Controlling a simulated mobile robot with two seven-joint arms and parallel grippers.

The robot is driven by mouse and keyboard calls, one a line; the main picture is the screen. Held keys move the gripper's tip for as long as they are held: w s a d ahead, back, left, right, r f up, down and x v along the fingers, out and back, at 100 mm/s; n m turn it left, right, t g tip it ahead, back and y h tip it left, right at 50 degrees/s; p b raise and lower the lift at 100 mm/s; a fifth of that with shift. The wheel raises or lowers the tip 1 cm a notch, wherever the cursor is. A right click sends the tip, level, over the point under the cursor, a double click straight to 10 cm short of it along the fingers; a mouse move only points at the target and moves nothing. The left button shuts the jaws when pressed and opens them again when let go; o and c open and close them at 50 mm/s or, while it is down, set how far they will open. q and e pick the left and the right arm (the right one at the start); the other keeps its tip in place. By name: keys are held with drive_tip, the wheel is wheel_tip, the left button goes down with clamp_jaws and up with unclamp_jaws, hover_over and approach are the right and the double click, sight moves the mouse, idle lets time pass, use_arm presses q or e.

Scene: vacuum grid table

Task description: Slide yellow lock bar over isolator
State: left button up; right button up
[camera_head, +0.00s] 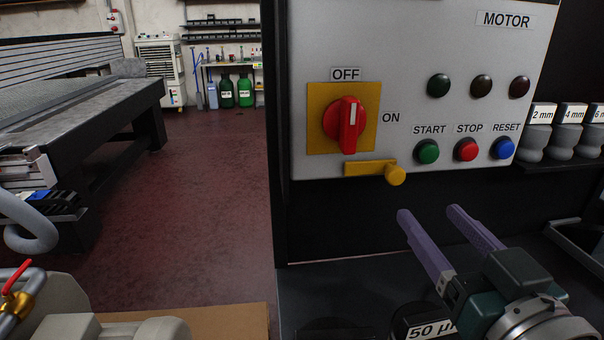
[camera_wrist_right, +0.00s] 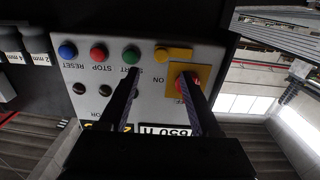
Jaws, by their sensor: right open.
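The red isolator knob (camera_head: 345,125) sits on a yellow square plate (camera_head: 318,143) on the grey motor panel, its white mark pointing up toward OFF. The yellow lock bar (camera_head: 364,168), with a round yellow knob (camera_head: 395,175) at its right end, lies level just below the plate, not over the isolator. My right gripper (camera_head: 428,214) is open and empty, below and to the right of the lock bar. In the right wrist view, the panel appears upside down; the lock bar (camera_wrist_right: 175,54) shows beyond and between the open fingers (camera_wrist_right: 163,88). My left gripper is not seen.
Green START (camera_head: 427,151), red STOP (camera_head: 466,149) and blue RESET (camera_head: 503,148) buttons sit right of the lock bar. A shelf with labelled grey pieces (camera_head: 566,140) stands at the right. A container marked 50 (camera_head: 432,331) is below my right gripper.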

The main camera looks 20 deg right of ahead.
sight(396, 178)
drive_tip(key=x, duration=0.9)
drive_tip(key=shift+a+r, duration=0.1)
drive_tip(key=shift+a, duration=0.05)
clamp_jaws()
idle(0.6)
drive_tip(key=shift+a, duration=0.15)
idle(0.4)
